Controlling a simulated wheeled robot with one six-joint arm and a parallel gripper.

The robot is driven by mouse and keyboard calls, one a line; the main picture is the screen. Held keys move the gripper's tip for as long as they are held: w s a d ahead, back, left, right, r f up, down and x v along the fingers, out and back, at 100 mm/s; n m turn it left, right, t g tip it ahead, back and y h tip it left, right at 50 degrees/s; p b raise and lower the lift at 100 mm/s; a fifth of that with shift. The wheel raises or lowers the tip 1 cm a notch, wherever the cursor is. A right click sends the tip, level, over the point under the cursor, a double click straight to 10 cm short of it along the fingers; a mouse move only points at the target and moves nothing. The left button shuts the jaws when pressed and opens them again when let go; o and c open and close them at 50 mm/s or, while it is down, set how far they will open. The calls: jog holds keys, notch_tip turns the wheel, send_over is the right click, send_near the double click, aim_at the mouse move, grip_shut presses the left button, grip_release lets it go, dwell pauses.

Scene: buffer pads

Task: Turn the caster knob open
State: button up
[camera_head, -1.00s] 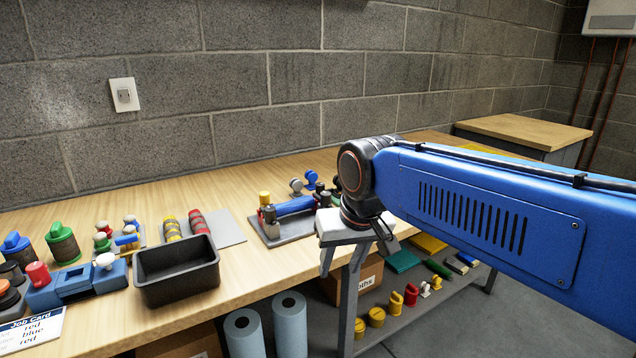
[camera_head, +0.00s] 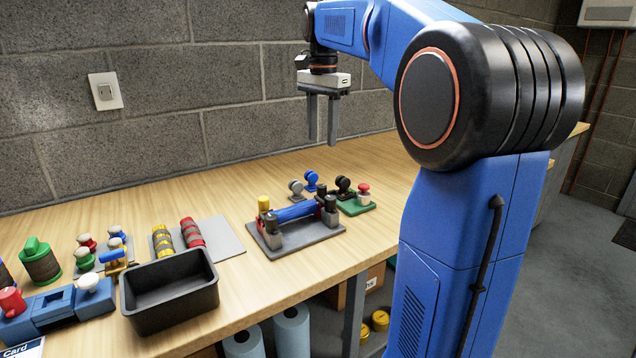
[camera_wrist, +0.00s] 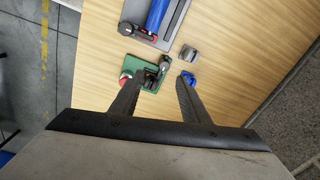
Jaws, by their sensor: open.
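No part is clearly marked as the caster knob. Three small round-headed, caster-like pieces stand at the back of the bench: grey (camera_head: 296,187), blue (camera_head: 311,180) and black (camera_head: 343,184). Beside the black one, a green plate (camera_head: 357,206) carries a red knob (camera_head: 363,188). In the wrist view the green plate (camera_wrist: 143,66), blue piece (camera_wrist: 190,77) and grey piece (camera_wrist: 188,52) show near the fingertips. My gripper (camera_head: 322,142) is open and empty, pointing down well above these pieces. In the wrist view my gripper (camera_wrist: 161,80) partly covers the black piece.
A black bin (camera_head: 170,292), striped rolls (camera_head: 192,233) and coloured knobs are at left. Bare wood lies behind them, before the block wall.

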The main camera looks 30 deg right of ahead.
aim_at(322, 185)
jog(key=shift+m, duration=0.5)
jog(key=w+f, duration=0.1)
jog(key=f, duration=0.4)
jog(key=d+f, duration=0.1)
jog(key=f, duration=0.5)
jog(key=w+f, duration=0.1)
jog(key=f, duration=0.4)
jog(key=shift+w+d+f, duration=0.3)
jog(key=shift+d+f, duration=0.05)
jog(key=c, duration=1.1)
